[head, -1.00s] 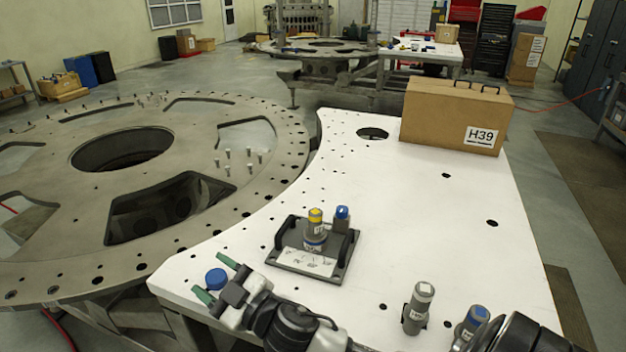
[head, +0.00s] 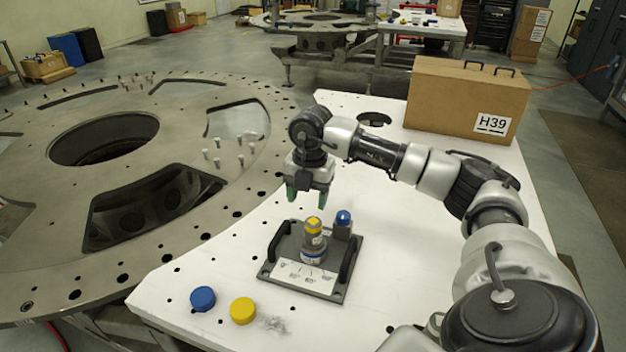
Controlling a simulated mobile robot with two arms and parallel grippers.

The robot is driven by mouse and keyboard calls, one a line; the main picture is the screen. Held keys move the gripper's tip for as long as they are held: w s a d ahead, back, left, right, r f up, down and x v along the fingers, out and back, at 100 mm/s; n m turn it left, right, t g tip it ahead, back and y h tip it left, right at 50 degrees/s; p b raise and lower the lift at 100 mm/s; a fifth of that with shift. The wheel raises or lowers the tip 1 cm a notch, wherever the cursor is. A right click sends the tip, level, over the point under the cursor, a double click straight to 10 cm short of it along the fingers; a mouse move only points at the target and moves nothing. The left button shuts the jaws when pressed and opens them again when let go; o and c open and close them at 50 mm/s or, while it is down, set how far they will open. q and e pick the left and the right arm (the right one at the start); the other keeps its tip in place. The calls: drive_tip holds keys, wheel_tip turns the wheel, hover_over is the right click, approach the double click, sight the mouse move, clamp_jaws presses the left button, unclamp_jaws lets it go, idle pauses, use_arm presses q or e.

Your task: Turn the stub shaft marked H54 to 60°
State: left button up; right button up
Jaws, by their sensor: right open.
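A grey stub shaft (head: 314,240) with a yellow top stands upright in a dark fixture plate (head: 333,293) on the white table. A white scale with angle marks (head: 305,274) lies at its foot; its figures are too small to read surely. I cannot read H54 on the shaft. A second, blue-topped grey post (head: 343,225) stands right behind it on the same plate. My right gripper (head: 307,197) points down with green fingertips apart, empty, above and behind the yellow-topped shaft, not touching it. My left gripper is not in view.
A blue cap (head: 203,298) and a yellow cap (head: 243,311) lie on the table in front left of the fixture. The plate has dark handles on both sides. A cardboard box marked H39 (head: 465,100) stands behind my right arm. A large metal ring plate (head: 60,235) lies to the left.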

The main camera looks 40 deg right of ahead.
sight(313, 221)
drive_tip(key=shift+s+d+r+m+h, duration=0.25)
drive_tip(key=shift+s+d+m+h, duration=0.05)
drive_tip(key=shift+d, duration=0.3)
drive_tip(key=shift+f+b, duration=0.2)
drive_tip(key=shift+b, duration=0.15)
drive_tip(key=shift+f, duration=0.35)
wheel_tip(313, 221, down, 4)
drive_tip(key=b, duration=0.3)
drive_tip(key=shift+f+b, duration=1.35)
drive_tip(key=shift+f, duration=0.45)
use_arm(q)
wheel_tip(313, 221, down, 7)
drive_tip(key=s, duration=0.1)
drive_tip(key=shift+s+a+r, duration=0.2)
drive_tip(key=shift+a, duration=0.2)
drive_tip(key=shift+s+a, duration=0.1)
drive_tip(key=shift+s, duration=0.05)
use_arm(e)
drive_tip(key=c, duration=0.7)
